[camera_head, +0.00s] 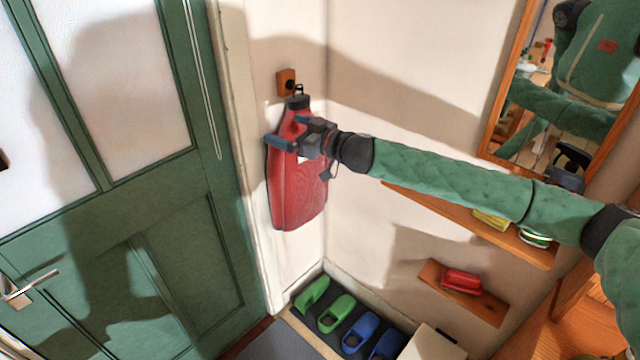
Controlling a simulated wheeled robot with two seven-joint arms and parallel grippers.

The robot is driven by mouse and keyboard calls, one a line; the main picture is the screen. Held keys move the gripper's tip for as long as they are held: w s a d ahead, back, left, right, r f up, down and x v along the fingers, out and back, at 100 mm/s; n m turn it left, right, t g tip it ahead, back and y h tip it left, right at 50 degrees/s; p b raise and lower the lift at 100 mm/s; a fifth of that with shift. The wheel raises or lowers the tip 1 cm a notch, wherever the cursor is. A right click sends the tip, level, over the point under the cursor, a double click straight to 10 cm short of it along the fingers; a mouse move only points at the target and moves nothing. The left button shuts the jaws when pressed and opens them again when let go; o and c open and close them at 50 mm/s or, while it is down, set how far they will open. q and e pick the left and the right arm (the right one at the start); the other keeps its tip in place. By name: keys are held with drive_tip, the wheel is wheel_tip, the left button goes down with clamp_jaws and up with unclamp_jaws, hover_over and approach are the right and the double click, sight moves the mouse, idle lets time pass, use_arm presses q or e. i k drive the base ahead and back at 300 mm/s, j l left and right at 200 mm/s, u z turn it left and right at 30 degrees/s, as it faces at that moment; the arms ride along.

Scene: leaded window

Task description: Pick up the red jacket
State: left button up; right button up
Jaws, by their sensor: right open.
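The red jacket (298,196) hangs from a dark hook on a small wooden block (286,82) on the wall beside the door. Its collar is dark. My right gripper (283,132) is at the upper part of the jacket, with its fingers apart and pointing left across the red cloth. The gripper hides part of the jacket's upper right side. I cannot tell whether the fingers touch the cloth. My left gripper is not in view.
A green door (130,250) with a metal handle stands at the left. Green and blue slippers (337,313) lie on a dark tray below the jacket. A mirror (570,75), a wooden shelf (430,206) and a lower shelf with a red item (461,281) are on the right wall.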

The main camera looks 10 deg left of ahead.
sight(297, 193)
drive_tip(key=i+j+z, duration=0.1)
drive_tip(key=z, duration=0.2)
drive_tip(key=i+j+z, duration=0.1)
drive_tip(key=z, duration=0.2)
drive_tip(key=i+j, duration=0.1)
drive_tip(key=j, duration=0.2)
drive_tip(key=i+j, duration=0.15)
drive_tip(key=j, duration=0.2)
drive_tip(key=i+j, duration=0.1)
drive_tip(key=j, duration=0.2)
drive_tip(key=u, duration=0.05)
